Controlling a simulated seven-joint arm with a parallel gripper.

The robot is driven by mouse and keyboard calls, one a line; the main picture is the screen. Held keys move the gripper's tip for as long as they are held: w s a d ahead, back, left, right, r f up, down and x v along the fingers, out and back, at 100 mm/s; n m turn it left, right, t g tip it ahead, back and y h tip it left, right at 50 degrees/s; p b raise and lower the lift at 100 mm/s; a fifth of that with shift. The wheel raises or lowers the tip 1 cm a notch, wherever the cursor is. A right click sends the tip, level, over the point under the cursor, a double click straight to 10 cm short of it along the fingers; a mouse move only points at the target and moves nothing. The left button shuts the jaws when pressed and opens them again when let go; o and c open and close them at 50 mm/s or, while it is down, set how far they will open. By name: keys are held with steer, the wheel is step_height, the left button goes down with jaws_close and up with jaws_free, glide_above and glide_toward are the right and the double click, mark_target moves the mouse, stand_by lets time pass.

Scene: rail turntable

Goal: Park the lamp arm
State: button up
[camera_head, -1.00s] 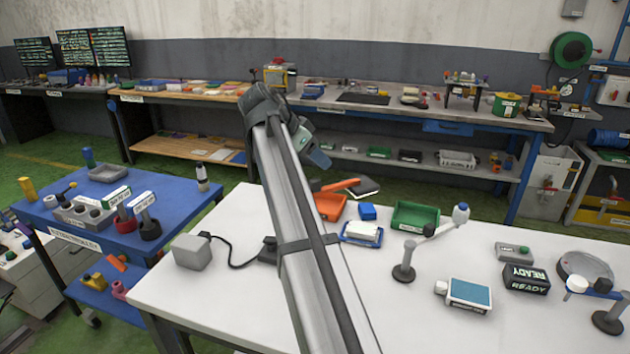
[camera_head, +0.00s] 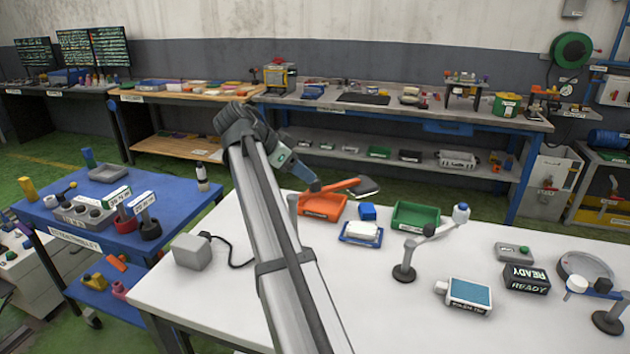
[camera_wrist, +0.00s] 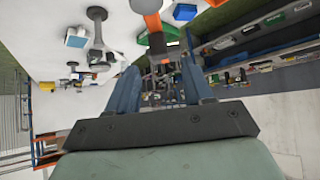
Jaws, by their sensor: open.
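The lamp arm (camera_head: 340,185) is an orange bar with a dark, flat head (camera_head: 367,187) at its right end. It stands out to the right over the white table, beside a slim grey post (camera_head: 293,208) partly hidden by my arm. My gripper (camera_head: 314,186) is open, close to the bar's left end in the head view; contact cannot be told. In the wrist view an orange bar (camera_wrist: 153,21) shows beyond the open fingers (camera_wrist: 160,88), near the top, with nothing clearly held between them. The lamp's foot is hidden behind my arm.
An orange tray (camera_head: 322,214), a blue block (camera_head: 367,211) and a green bin (camera_head: 416,214) lie near the lamp. A jointed grey stand (camera_head: 404,272) is to the right. A grey box (camera_head: 192,252) with a black cable sits left.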

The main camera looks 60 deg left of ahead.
mark_target(338, 185)
steer(key=shift+x, duration=2.95)
jaws_close()
